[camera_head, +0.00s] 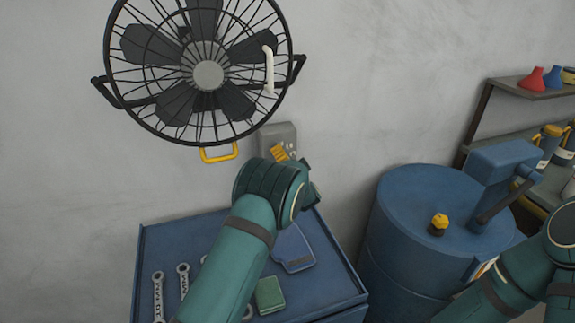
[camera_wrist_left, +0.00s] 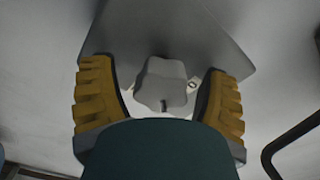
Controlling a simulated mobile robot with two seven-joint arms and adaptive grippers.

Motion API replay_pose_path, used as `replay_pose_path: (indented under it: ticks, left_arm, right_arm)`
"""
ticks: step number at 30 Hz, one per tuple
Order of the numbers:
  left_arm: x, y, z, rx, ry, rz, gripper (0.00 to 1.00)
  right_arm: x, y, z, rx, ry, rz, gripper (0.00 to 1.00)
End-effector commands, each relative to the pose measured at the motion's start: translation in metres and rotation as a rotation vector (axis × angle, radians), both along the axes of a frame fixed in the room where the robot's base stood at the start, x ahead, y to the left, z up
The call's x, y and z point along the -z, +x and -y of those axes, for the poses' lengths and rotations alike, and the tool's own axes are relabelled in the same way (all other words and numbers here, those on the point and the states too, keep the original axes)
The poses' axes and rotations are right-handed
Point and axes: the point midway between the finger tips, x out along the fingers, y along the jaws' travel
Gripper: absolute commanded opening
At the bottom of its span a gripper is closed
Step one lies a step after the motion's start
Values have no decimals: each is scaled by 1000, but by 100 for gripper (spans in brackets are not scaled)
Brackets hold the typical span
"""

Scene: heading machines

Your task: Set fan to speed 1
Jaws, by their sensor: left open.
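The black fan (camera_head: 208,75) hangs on the wall at the top of the head view, with a yellow handle (camera_head: 219,154) at its lower edge. A grey control box (camera_head: 279,132) is on the wall below and right of it. My left gripper (camera_head: 285,153) is at this box and partly covers it. In the left wrist view the grey lobed knob (camera_wrist_left: 164,84) lies between the two yellow fingers of my open left gripper (camera_wrist_left: 160,98), with a gap on each side. A small dark mark shows at the knob's lower edge. My right gripper is out of view.
A blue workbench (camera_head: 318,275) with wrenches (camera_head: 158,294) and a green block (camera_head: 269,294) lies below my left arm. A blue drum (camera_head: 400,225) with a pump (camera_head: 497,165) stands to the right. Shelves (camera_head: 530,88) with bottles are beyond it.

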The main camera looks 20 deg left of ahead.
Motion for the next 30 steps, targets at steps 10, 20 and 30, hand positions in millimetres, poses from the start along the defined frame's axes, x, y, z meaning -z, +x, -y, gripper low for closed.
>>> replay_pose_path:
  ticks: [10,20,30]
  left_arm:
    - [0,-46,33,5,1,-3,76]
    - [0,-90,62,2,0,-2,76]
    - [0,-98,67,1,0,0,76]
  right_arm:
    - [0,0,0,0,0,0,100]
    - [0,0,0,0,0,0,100]
    - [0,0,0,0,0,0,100]
